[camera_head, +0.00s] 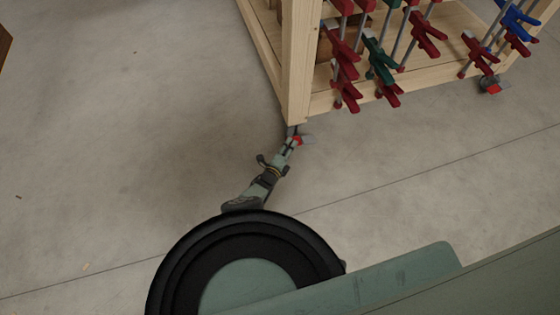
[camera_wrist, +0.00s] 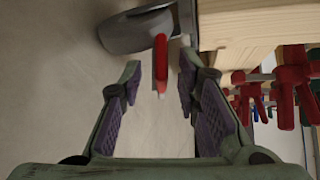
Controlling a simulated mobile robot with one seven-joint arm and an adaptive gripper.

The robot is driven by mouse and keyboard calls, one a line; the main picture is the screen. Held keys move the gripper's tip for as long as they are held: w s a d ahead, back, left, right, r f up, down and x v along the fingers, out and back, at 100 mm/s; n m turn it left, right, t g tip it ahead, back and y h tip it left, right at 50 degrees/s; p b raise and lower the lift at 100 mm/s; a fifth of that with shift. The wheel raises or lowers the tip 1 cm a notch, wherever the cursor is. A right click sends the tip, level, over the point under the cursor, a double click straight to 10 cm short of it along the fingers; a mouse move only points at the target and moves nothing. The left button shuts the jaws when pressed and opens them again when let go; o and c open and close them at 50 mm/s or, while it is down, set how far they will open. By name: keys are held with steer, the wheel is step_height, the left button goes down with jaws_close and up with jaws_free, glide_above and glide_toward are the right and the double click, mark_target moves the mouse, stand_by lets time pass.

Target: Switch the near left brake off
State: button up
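The near left brake is a red lever (camera_wrist: 161,62) on a grey caster wheel (camera_wrist: 137,32) in the wrist view. In the head view the red brake (camera_head: 298,140) shows small at the foot of the cart's near left post. My gripper (camera_wrist: 160,72) is open, with purple-padded fingers on either side of the lever and a visible gap on both sides. Whether the lever is touched at its far end cannot be told. In the head view my gripper (camera_head: 291,146) reaches the caster from below, largely hiding the wheel.
The wooden cart (camera_head: 300,70) stands just above the caster. Several red, green and blue clamps (camera_head: 380,60) hang along its right side. Another caster with a red brake (camera_head: 492,86) shows at the far right. The concrete floor (camera_head: 130,130) to the left is clear.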

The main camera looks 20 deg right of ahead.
steer(key=v, duration=1.1)
steer(key=shift+s, duration=0.2)
steer(key=shift+a, duration=0.15)
stand_by(0.4)
